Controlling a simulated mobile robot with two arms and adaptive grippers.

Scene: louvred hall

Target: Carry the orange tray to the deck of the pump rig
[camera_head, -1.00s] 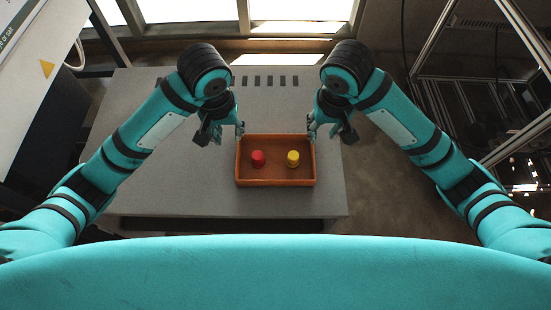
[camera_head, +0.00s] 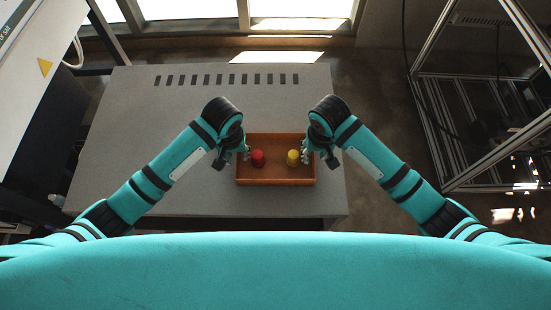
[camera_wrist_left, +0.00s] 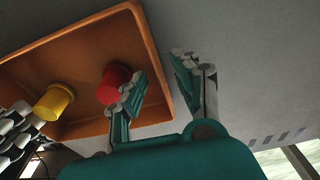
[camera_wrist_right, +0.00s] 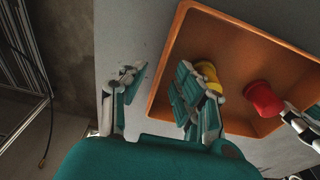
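The orange tray (camera_head: 275,181) sits on the grey slotted table (camera_head: 200,110). It holds a red cup-like piece (camera_head: 257,158) and a yellow one (camera_head: 292,158). My left gripper (camera_head: 246,150) is at the tray's left wall. In the left wrist view its fingers (camera_wrist_left: 160,92) are apart, one over the tray's inside beside the red piece, one outside the wall. My right gripper (camera_head: 306,155) is at the right wall. In the right wrist view its fingers (camera_wrist_right: 157,90) are apart on either side of that wall, the inner one partly hiding the yellow piece. I cannot tell whether any finger touches the tray.
The table is bare left of and behind the tray. A metal frame (camera_head: 437,125) stands on the floor at the right. A white and dark cabinet (camera_head: 40,80) with a yellow warning label stands at the left. Bright windows (camera_head: 300,10) lie behind the table.

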